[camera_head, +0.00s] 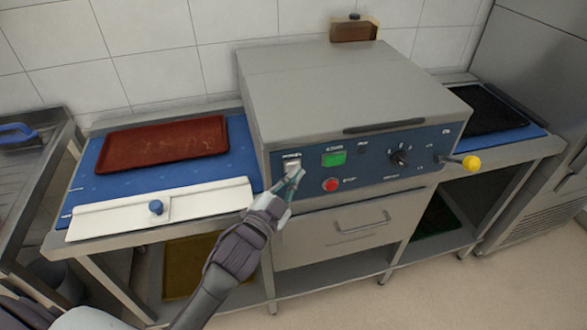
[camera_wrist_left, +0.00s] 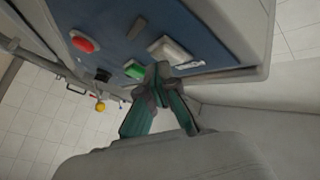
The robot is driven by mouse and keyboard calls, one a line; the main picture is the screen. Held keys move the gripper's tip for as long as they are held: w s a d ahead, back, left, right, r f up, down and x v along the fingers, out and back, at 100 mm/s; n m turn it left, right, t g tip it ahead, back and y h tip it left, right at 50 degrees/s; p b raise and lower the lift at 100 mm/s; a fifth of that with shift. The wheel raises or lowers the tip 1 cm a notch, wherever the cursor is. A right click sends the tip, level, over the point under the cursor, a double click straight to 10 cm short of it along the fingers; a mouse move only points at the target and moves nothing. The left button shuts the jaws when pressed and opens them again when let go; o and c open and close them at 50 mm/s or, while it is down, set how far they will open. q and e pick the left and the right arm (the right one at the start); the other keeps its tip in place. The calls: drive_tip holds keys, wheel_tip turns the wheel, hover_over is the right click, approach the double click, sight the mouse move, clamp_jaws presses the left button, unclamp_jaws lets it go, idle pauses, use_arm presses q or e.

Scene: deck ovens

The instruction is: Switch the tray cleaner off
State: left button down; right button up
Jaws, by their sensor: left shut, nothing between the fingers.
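The tray cleaner (camera_head: 330,85) is a grey box machine with a blue control panel (camera_head: 373,155). At the panel's left end is a pale power switch (camera_head: 292,165), which also shows in the left wrist view (camera_wrist_left: 172,50). To its right are a green button (camera_head: 333,159) and a red stop button (camera_head: 331,185). My left gripper (camera_head: 293,180) is shut and empty, its fingertips at the lower part of the power switch. The left wrist view shows the fingertips (camera_wrist_left: 160,78) close to the switch; I cannot tell whether they touch. My right gripper is not in view.
A rotary knob (camera_head: 400,157) and a yellow ball lever (camera_head: 471,163) are farther right on the machine. A red-brown tray (camera_head: 163,143) lies on the blue left surface, behind a white bar (camera_head: 210,197). A black tray (camera_head: 487,108) lies on the right side. A drawer (camera_head: 335,230) is below.

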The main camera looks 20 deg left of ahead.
use_arm(q)
drive_tip(key=shift+w+a, duration=0.15)
idle(0.3)
drive_tip(key=shift+s, duration=0.25)
drive_tip(key=shift+d, duration=0.25)
drive_tip(key=shift+s, duration=0.1)
drive_tip(key=shift+s+d+p, duration=0.15)
drive_tip(key=shift+s+d, duration=0.4)
drive_tip(key=shift+s, duration=0.25)
drive_tip(key=shift+s+d+p, duration=0.15)
drive_tip(key=shift+s+d, duration=0.45)
drive_tip(key=shift+s, duration=0.25)
drive_tip(key=shift+s+d+p, duration=0.15)
drive_tip(key=shift+s+d, duration=0.4)
drive_tip(key=shift+s, duration=0.25)
drive_tip(key=shift+f, duration=0.1)
